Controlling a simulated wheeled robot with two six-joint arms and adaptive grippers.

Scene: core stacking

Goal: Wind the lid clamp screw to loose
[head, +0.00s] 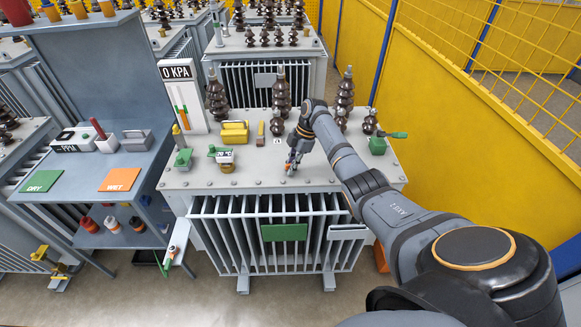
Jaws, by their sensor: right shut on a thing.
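The grey transformer lid (250,178) lies in the middle of the head view, with several small bolts along its front edge. My right arm reaches in from the right, and my right gripper (291,165) points down at the front part of the lid. It is shut on a small part there, which appears to be the lid clamp screw (289,172). The fingers hide most of this screw, so its turn position cannot be told. My left gripper is not in view.
Dark ribbed bushings (217,97) stand at the back of the lid. A yellow block (234,132), green-handled valves (183,157) and a gauge marked 0 KPA (182,98) are on the left. A blue-grey bench (90,168) stands farther left. A yellow fence (440,110) bounds the right.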

